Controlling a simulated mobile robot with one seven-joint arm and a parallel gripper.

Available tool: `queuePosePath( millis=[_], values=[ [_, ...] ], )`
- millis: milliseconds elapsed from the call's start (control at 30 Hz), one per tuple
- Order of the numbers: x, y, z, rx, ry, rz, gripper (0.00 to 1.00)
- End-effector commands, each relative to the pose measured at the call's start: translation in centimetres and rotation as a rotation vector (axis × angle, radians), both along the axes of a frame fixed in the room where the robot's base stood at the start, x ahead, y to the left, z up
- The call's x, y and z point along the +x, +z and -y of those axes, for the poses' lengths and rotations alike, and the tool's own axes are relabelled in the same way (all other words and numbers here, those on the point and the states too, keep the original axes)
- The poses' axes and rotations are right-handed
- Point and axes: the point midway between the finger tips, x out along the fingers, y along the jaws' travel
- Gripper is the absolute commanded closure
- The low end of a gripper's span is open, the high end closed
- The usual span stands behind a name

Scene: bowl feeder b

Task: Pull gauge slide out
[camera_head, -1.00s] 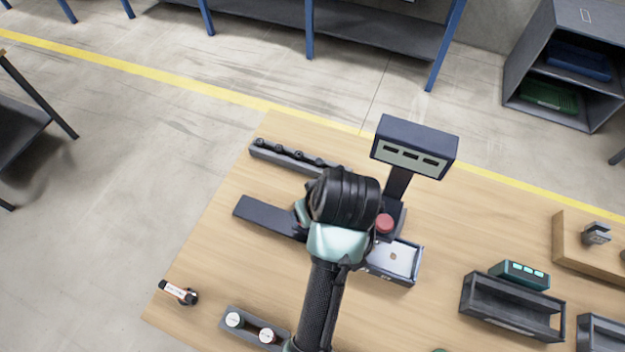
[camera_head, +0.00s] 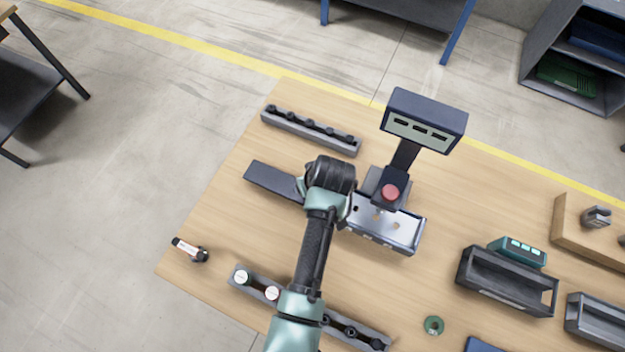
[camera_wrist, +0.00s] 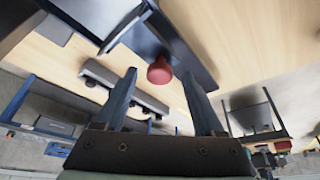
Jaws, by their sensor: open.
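The gauge stands on the table with a dark display head (camera_head: 424,120) on a post. A red knob (camera_head: 390,192) sits on its dark block, and a pale metal tray-like part (camera_head: 405,232) lies in front. I cannot tell for sure which part is the slide. A flat dark bar (camera_head: 272,181) extends to the left, partly behind my wrist. In the wrist view, my gripper (camera_wrist: 161,72) is open and nothing shows held in it. The red knob (camera_wrist: 159,70) appears between the fingertips, beyond them. In the head view, my wrist hides the fingers.
A grey rail with black pegs (camera_head: 310,131) lies behind my wrist. A rack with white-capped items (camera_head: 256,284) is in front, partly under my arm. A small bottle-like item (camera_head: 190,249) lies at left. Dark bins (camera_head: 505,281) stand at right.

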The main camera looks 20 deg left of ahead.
Motion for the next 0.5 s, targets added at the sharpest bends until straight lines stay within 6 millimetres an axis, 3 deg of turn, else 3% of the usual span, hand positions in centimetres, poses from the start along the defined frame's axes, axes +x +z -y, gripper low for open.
queuePosePath(
  millis=[333,500],
  values=[
    [0.08,-0.27,-0.06,-0.001,0.0,0.001,0.29],
    [0.08,-0.25,-0.05,0.0,-0.001,0.0,0.6]
  ],
)
